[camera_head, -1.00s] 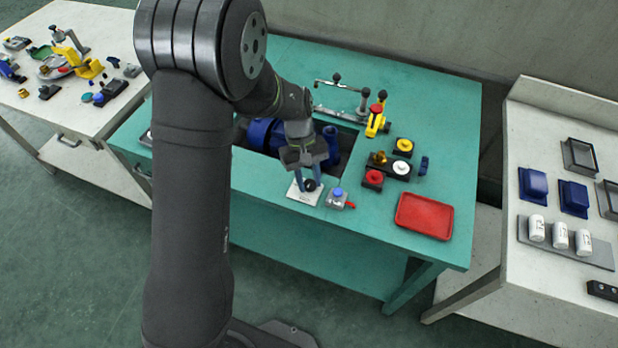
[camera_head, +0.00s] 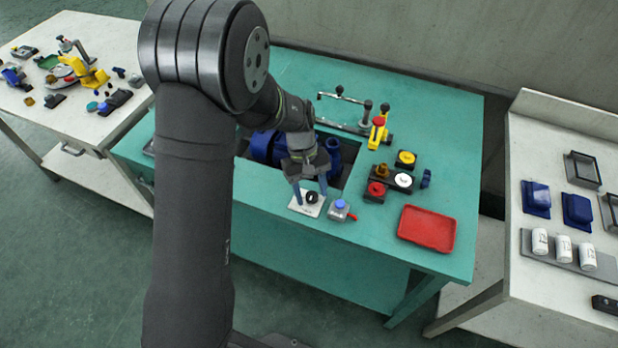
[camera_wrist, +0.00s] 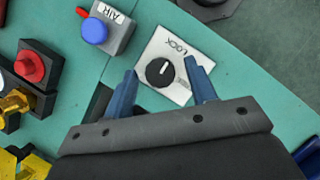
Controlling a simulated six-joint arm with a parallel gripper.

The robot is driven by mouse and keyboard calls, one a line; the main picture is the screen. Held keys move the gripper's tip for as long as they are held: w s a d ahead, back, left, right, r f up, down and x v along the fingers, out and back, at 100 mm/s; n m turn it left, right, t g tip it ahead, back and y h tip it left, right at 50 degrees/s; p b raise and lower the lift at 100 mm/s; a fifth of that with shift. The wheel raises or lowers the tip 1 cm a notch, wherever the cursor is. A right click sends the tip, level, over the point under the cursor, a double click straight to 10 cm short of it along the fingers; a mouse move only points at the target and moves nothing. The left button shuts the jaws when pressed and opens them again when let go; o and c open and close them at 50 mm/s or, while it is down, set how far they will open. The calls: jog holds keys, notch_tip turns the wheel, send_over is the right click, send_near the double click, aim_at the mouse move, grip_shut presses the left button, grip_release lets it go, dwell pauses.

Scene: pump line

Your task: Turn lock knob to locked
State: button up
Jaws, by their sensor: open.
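The lock knob (camera_wrist: 160,72) is a round black dial with a white pointer line, on a white plate (camera_wrist: 184,97) marked LOCK. In the head view the knob (camera_head: 311,197) sits near the front edge of the green table. My gripper (camera_wrist: 160,80) is open, with its blue fingers on either side of the knob in the wrist view. In the head view my gripper (camera_head: 311,192) is over the plate, pointing down. The fingers look apart from the knob; I cannot tell their exact height above the plate.
A grey AIR box with a blue button (camera_head: 340,205) and red lever stands right beside the plate. A red tray (camera_head: 427,229), red and yellow buttons (camera_head: 376,189) and a yellow-handled part (camera_head: 378,130) lie to the right. A blue pump (camera_head: 262,144) sits in the recess behind.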

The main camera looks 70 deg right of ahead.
jog(key=v, duration=1.7)
jog(key=shift+s+r, duration=0.1)
jog(key=x, duration=1.7)
jog(key=shift+f, duration=0.2)
